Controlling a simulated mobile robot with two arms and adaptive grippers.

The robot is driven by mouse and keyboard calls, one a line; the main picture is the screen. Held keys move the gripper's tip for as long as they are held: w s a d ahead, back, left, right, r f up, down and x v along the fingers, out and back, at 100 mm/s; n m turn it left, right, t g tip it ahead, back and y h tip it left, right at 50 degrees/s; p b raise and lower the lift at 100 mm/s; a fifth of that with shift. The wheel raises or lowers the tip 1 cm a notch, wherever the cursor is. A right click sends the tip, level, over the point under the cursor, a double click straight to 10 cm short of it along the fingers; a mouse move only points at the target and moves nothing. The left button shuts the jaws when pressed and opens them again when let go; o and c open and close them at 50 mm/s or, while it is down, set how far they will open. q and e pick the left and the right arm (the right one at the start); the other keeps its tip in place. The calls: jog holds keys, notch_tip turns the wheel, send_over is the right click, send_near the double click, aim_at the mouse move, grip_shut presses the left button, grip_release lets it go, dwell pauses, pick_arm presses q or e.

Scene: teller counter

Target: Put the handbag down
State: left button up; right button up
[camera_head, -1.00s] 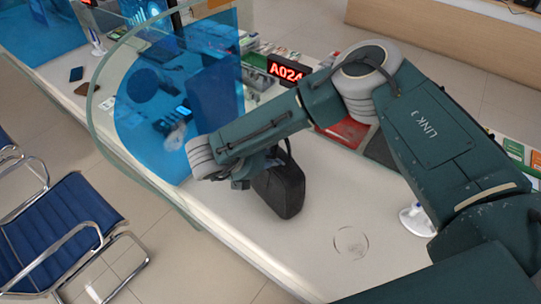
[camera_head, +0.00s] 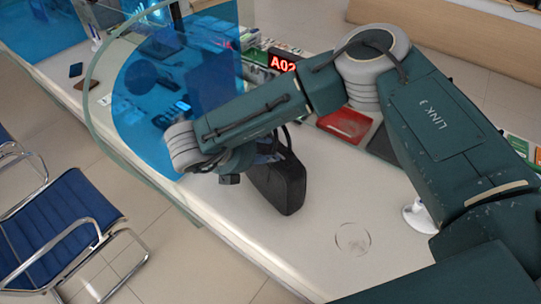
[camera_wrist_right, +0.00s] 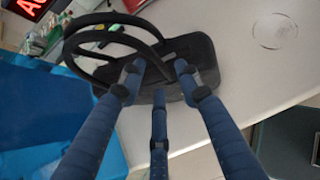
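The black handbag (camera_head: 283,185) stands on the white counter (camera_head: 325,220), left of a round mark on the surface. In the right wrist view the handbag (camera_wrist_right: 195,48) lies beyond my fingers, with its two looped handles (camera_wrist_right: 85,37) to the left. My right gripper (camera_head: 240,168) is at the handbag's left side in the head view. In the right wrist view the gripper's (camera_wrist_right: 158,78) blue fingers are spread apart, with the tips over the bag's near edge and close to a handle. Whether any finger touches the bag is unclear. My left gripper is not in view.
A curved glass screen with blue panels (camera_head: 150,90) stands left of my right gripper. A red tray (camera_head: 345,125) and a red-lit number display (camera_head: 282,62) are behind the arm. A white stand (camera_head: 418,214) is to the right. The counter before the bag is clear.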

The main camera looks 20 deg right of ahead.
jog(key=b+v, duration=0.3)
jog(key=v, duration=0.5)
jog(key=shift+a+f, duration=0.1)
jog(key=shift+f, duration=0.05)
